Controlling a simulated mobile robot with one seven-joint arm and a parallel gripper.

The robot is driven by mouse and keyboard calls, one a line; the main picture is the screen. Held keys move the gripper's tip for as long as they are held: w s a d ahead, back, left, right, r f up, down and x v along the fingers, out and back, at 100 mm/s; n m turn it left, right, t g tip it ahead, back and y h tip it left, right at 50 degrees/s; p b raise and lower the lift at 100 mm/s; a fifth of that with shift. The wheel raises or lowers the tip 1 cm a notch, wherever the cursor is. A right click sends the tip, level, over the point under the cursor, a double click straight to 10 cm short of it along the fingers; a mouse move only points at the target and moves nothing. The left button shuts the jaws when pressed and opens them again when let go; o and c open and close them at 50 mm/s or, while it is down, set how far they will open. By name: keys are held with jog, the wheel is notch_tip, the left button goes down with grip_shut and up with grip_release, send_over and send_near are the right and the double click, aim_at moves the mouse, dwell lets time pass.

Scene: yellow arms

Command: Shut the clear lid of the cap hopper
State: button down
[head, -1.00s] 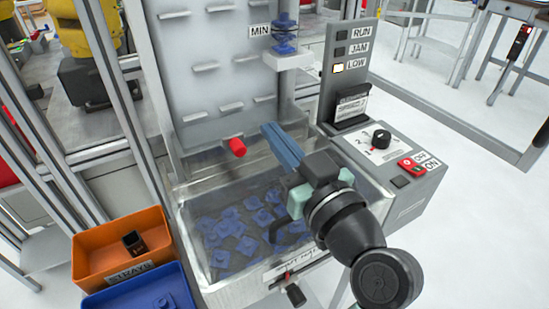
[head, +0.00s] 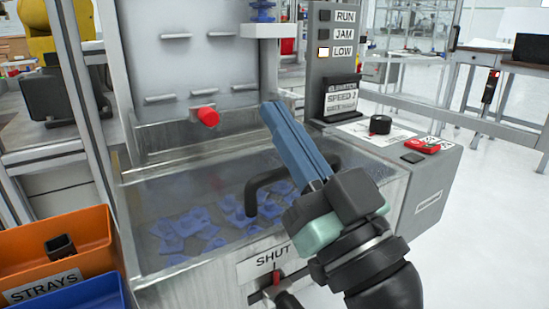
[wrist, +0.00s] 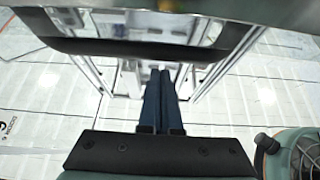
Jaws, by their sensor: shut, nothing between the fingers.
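The cap hopper (head: 215,275) is a metal bin with blue caps (head: 185,230) showing through its clear lid (head: 165,190). The lid lies low across the hopper's opening; I cannot tell whether its front edge is fully seated. A black arched handle (head: 252,200) stands at the lid's front, partly behind my gripper. My gripper (head: 272,108) has its blue fingers shut and empty, pointing up and away over the lid. In the wrist view the fingers (wrist: 162,75) lie side by side, below a dark bar (wrist: 150,48) that looks like the handle, close to the camera.
A label reading SHUT (head: 268,262) is on the hopper front, above a dark lever (head: 285,300). A red peg (head: 205,117) sticks out behind the lid. The control box (head: 425,185) stands right. Orange (head: 60,245) and blue (head: 85,300) bins stand left.

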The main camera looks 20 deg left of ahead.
aim_at(294, 186)
jog(key=f+b, duration=0.1)
jog(key=b, duration=0.2)
jog(key=d+f+t+y+b, duration=0.1)
jog(key=f+b, duration=0.1)
jog(key=b, duration=0.1)
jog(key=s+f+y+b, duration=0.1)
jog(key=b, duration=0.2)
jog(key=shift+s+d+f+t, duration=0.1)
jog(key=shift+d+f+t, duration=0.1)
jog(key=shift+f+t, duration=0.1)
jog(key=f+b, duration=0.1)
jog(key=b, duration=0.2)
jog(key=shift+s+d+f, duration=0.1)
jog(key=shift+s+d, duration=0.05)
jog(key=shift+d, duration=0.05)
jog(key=shift+f+b, duration=0.1)
jog(key=shift+b, duration=0.25)
